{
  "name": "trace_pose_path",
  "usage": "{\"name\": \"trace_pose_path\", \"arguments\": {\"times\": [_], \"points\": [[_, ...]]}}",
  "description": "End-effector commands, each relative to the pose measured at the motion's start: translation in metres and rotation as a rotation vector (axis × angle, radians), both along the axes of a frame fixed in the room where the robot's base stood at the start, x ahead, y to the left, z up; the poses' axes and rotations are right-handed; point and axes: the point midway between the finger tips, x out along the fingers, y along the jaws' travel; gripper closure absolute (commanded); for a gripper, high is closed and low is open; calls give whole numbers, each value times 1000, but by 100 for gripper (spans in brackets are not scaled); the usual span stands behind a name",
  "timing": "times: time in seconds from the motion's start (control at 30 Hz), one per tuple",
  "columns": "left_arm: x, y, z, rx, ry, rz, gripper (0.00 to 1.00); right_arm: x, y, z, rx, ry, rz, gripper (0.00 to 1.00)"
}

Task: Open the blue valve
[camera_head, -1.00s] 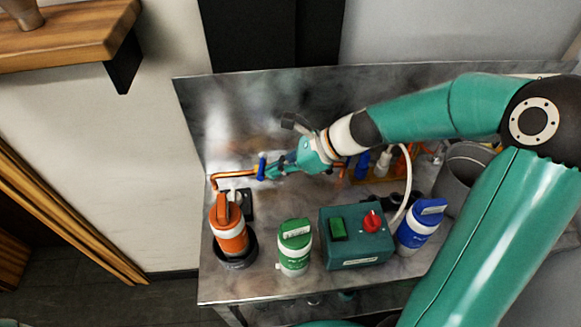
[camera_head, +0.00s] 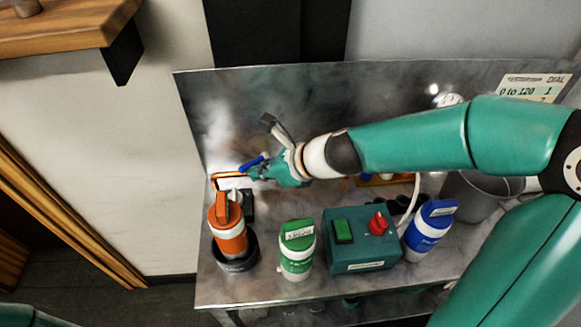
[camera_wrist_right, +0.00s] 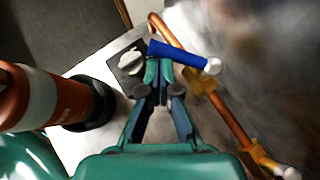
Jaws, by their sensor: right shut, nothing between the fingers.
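The blue valve handle (camera_head: 253,163) sits on the copper pipe (camera_head: 229,175) at the back left of the steel bench, slanting up to the right in the head view. In the right wrist view the blue handle (camera_wrist_right: 182,55) lies at an angle across the copper pipe (camera_wrist_right: 230,118), with a pale tip at its right end. My right gripper (camera_head: 257,173) is shut and empty. Its fingertips (camera_wrist_right: 158,72) are just beside the handle's near edge; whether they touch it I cannot tell. My left gripper is not in view.
An orange bottle (camera_head: 228,233) in a black holder, a green-capped bottle (camera_head: 297,250), a teal control box (camera_head: 358,240) and a blue-capped bottle (camera_head: 429,232) stand along the bench front. A black plate with a pale knob (camera_wrist_right: 131,60) lies beside the pipe.

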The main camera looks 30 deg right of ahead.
Motion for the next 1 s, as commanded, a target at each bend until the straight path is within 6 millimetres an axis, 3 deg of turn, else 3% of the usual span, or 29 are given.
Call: {"name": "trace_pose_path", "arguments": {"times": [0.17, 0.3, 0.67, 1.0], "points": [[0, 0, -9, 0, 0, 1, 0, 6, 9, -3, -2, -4, -52, 100], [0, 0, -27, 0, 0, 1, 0, 10, 15, -4, -5, -9, -214, 100], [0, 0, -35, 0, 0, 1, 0, 25, 23, -1, -2, -1, -393, 100], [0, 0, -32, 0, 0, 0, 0, 36, 25, 0, -1, 1, -401, 100]]}}
